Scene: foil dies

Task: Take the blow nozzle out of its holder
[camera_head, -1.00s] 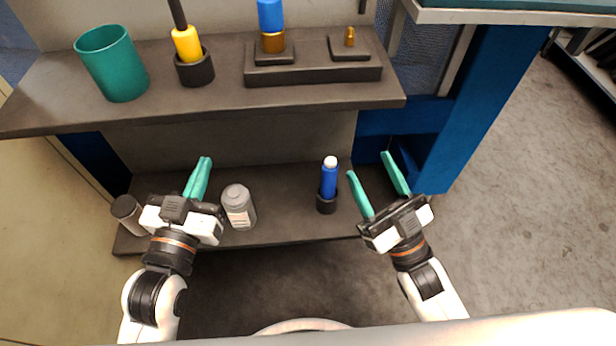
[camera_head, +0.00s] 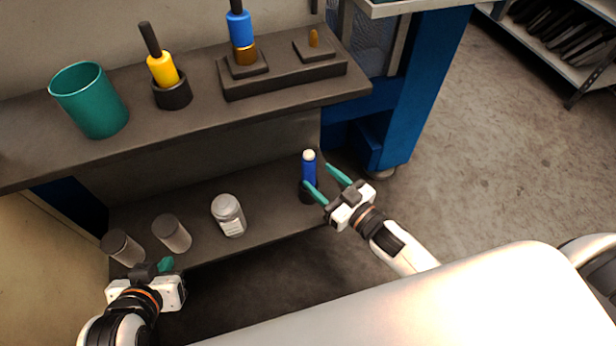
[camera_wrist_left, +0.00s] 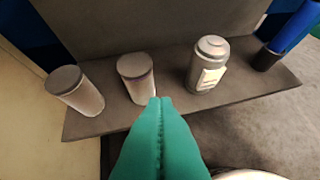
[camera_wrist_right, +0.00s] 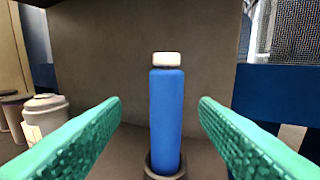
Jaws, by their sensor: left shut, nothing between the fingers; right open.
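The blow nozzle, a blue cylinder with a white top (camera_head: 309,170), stands upright in a small dark round holder (camera_head: 305,196) on the lower shelf. In the right wrist view the nozzle (camera_wrist_right: 166,112) is centred between the fingers, with gaps on both sides; its lower end sits in the holder. My right gripper (camera_head: 317,174) is open, its teal fingers pointing at the nozzle from the front right. My left gripper (camera_head: 166,264) is shut and empty at the shelf's front left; its closed fingertips (camera_wrist_left: 160,99) show in the left wrist view.
Two grey-lidded jars (camera_head: 122,248) (camera_head: 172,234) and a labelled grey bottle (camera_head: 229,215) stand left of the nozzle. The upper shelf (camera_head: 40,155) overhangs, carrying a teal cup (camera_head: 90,100), a yellow-handled tool (camera_head: 163,70) and a blue-and-brass tool (camera_head: 241,30).

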